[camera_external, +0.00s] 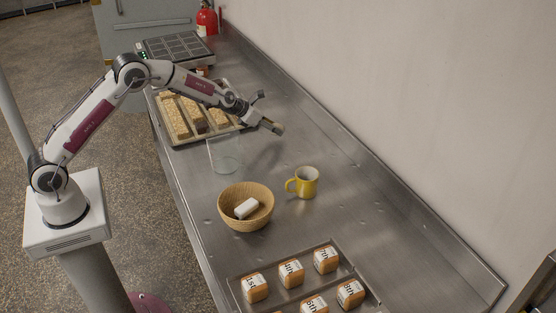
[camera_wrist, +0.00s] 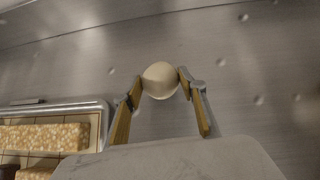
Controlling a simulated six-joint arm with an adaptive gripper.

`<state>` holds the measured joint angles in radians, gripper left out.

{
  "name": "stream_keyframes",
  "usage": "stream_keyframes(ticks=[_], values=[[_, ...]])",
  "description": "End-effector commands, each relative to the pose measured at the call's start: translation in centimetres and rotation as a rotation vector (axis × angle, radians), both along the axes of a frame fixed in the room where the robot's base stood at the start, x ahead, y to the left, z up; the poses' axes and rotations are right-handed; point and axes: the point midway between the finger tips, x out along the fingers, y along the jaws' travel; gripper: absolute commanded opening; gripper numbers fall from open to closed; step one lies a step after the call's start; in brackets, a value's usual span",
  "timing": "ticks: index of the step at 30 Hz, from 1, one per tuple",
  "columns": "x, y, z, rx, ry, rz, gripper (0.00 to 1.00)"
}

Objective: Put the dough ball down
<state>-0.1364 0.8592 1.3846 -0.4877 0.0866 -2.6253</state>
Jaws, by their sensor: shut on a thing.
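The dough ball (camera_wrist: 160,80) is pale, smooth and round. In the wrist view it sits between the fingertips of my gripper (camera_wrist: 160,84), which is shut on it. In the external view my gripper (camera_external: 274,126) reaches out over the steel counter (camera_external: 345,235), to the right of the tray of bars. It appears to be above the counter, with a soft shadow below. The dough ball cannot be made out clearly in that view.
A tray of bars (camera_external: 160,110) lies left of my gripper. A tray of labelled loaves (camera_external: 240,292) lies at front. Bare counter surrounds the mug.

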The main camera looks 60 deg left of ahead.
Motion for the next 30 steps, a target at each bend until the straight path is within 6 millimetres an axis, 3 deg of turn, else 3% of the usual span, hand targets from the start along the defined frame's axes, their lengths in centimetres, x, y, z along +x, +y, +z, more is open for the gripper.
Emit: stream_keyframes(ticks=[14, 30], values=[[0.0, 0.0, -0.1, -0.001, 0.0, 0.0, 0.18], [0.0, 0.0, -1.6, -0.001, 0.0, 0.0, 0.18]])
